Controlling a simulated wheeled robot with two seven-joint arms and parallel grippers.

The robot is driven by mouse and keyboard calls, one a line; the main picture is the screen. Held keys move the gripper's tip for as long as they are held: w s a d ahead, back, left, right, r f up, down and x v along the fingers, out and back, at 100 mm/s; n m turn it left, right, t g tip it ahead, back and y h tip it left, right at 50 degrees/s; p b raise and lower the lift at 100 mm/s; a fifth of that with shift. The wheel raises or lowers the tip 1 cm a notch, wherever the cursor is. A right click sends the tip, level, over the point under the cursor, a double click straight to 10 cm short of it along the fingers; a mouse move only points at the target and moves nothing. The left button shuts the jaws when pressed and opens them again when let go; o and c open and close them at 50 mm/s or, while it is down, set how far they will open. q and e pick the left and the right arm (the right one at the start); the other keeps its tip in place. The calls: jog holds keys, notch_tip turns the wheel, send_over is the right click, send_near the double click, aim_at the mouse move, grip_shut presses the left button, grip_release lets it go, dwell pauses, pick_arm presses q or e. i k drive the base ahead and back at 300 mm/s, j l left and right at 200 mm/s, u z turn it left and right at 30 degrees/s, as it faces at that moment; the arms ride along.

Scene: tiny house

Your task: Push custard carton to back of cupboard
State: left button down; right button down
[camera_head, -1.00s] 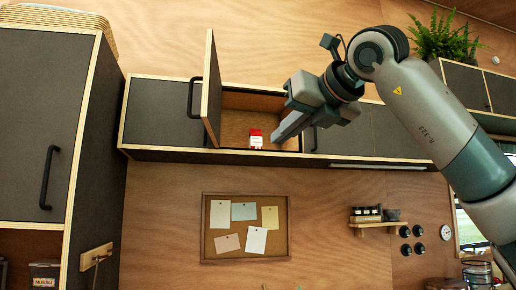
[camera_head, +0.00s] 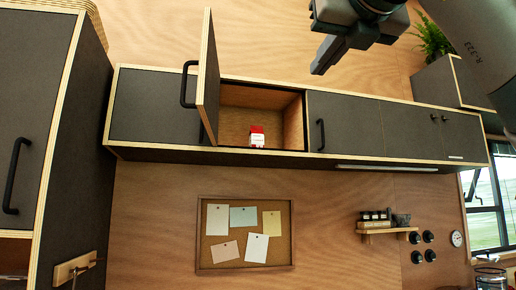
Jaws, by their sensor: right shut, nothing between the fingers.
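The custard carton (camera_head: 257,137), small, red and white, stands upright in the open cupboard (camera_head: 275,97), close to its front edge, with bare space behind it. The cupboard door (camera_head: 209,80) is swung open on the left side of the opening. My right gripper (camera_head: 320,70) is shut and empty. It is up and to the right of the carton, above the level of the cupboard top in the picture and apart from the carton. My left gripper is not in view.
Closed cupboard doors (camera_head: 345,122) with dark handles run to the right. A tall cabinet (camera_head: 40,130) stands at the left. A pinboard (camera_head: 245,234) and a small shelf (camera_head: 385,230) with jars are on the wall below. A fern (camera_head: 432,40) sits at upper right.

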aim_at(256, 137)
jog(key=i+j, duration=0.15)
jog(key=i, duration=0.65)
jog(key=i+j, duration=0.15)
jog(key=i, duration=0.65)
